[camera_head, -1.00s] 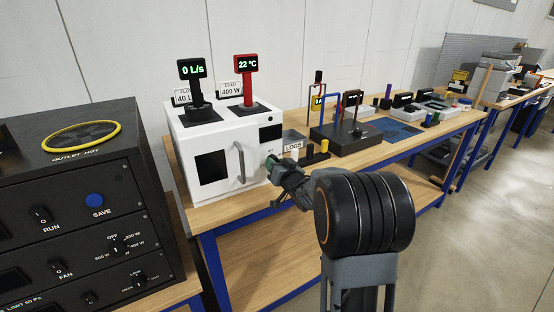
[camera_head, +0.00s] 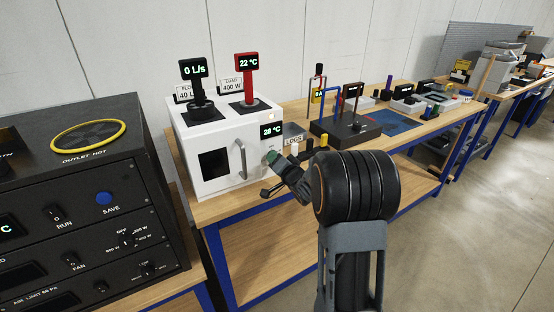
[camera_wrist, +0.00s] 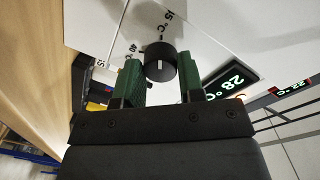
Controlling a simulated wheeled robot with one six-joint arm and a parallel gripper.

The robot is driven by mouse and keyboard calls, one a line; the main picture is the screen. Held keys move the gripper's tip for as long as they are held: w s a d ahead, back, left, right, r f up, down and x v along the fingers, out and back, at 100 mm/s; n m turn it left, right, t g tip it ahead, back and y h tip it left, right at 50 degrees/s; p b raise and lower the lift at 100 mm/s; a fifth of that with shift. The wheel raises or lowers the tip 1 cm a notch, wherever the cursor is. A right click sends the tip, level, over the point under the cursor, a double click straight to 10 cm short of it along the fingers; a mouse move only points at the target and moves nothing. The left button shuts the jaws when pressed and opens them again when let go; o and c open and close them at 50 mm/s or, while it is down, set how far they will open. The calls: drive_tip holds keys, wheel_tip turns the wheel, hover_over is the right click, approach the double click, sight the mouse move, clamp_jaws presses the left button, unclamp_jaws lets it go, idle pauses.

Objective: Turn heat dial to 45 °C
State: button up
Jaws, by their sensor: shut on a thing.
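The heat dial (camera_wrist: 160,62) is a black round knob with a white pointer line on the white oven's front panel. In the wrist view, printed marks stand around it; one reads 40 °C, and another, partly cut off, ends in 5. The green-padded fingers of my gripper (camera_head: 272,158) are shut on the dial, one on each side. The white oven (camera_head: 226,180) stands on the wooden bench. Its small display (camera_head: 272,130) reads 28 °C in green and also shows in the wrist view (camera_wrist: 232,84). My gripper hides the dial in the head view.
On the oven top stand a black post reading 0 L/s (camera_head: 194,68) and a red post reading 22 °C (camera_head: 247,66). A door handle (camera_head: 240,160) sits left of my gripper. A black cabinet (camera_head: 80,190) is at the left. Bench equipment (camera_head: 345,125) stands to the right.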

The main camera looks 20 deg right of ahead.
idle(0.3)
drive_tip(key=o, duration=0.9)
drive_tip(key=s, duration=0.9)
drive_tip(key=s+d, duration=0.1)
drive_tip(key=s, duration=0.3)
drive_tip(key=shift+s+r, duration=0.35)
drive_tip(key=shift+s, duration=0.05)
